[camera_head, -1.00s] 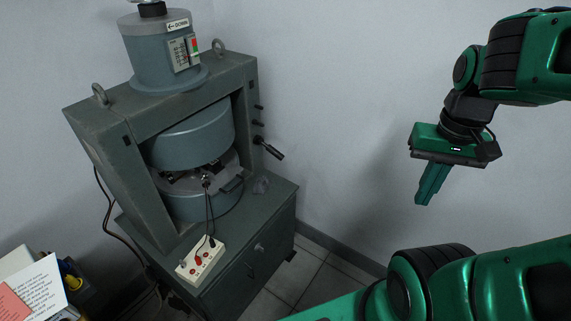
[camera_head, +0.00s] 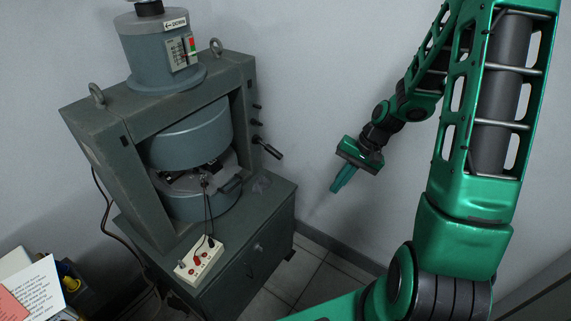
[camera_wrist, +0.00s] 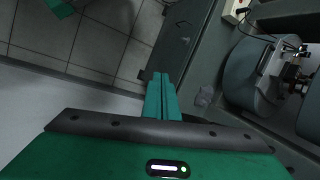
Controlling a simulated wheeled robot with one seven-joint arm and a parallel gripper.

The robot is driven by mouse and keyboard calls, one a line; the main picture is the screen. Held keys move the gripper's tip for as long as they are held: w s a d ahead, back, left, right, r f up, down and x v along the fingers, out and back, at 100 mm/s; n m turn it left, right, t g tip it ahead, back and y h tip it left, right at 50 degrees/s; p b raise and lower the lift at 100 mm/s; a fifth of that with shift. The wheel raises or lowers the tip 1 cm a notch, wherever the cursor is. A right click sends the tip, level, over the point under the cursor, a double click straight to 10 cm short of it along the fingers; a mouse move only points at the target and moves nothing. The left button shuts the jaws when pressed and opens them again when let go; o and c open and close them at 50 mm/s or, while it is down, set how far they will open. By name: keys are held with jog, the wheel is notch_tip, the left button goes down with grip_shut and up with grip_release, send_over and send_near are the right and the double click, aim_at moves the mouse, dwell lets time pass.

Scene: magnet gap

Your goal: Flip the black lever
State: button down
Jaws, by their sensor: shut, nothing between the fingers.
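The black lever (camera_head: 268,149) sticks out from the right side of the grey magnet frame (camera_head: 90,130) in the head view, slanting down to the right. My gripper (camera_head: 337,189) is to the right of the lever and lower in the picture, apart from it. Its green fingers are together with nothing between them. In the wrist view the closed fingers (camera_wrist: 161,88) point toward the cabinet and floor. I cannot make out the lever in the wrist view.
The magnet stands on a grey cabinet (camera_head: 262,240). A white terminal box (camera_head: 200,261) with cables sits at its front edge. Small black knobs (camera_head: 256,122) are above the lever. A paper card (camera_head: 35,290) is at lower left. Open space lies between magnet and gripper.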

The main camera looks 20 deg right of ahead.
aim_at(270, 150)
jog(key=w+a+f+m+t+y, duration=0.6)
jog(key=w+a+f+m, duration=0.1)
jog(key=w+f, duration=0.45)
jog(key=w+d+f+m+t+h, duration=0.2)
jog(key=w+d+m+t, duration=0.2)
jog(key=w+m+t, duration=0.3)
jog(key=m+t, duration=0.1)
jog(key=m, duration=0.3)
jog(key=shift+w+d+f+t, duration=0.25)
jog(key=shift+d+t, duration=0.05)
jog(key=x, duration=0.9)
jog(key=shift+w+a+f, duration=0.15)
jog(key=shift+w+a, duration=0.05)
jog(key=shift+w, duration=0.15)
jog(key=shift+a+r, duration=0.1)
jog(key=shift+r, duration=0.2)
jog(key=shift+s+a+r, duration=0.15)
jog(key=shift+s+r, duration=0.25)
jog(key=shift+r, duration=0.35)
jog(key=shift+s+a+r, duration=0.15)
jog(key=shift+s+r, duration=0.25)
jog(key=shift+r, duration=0.3)
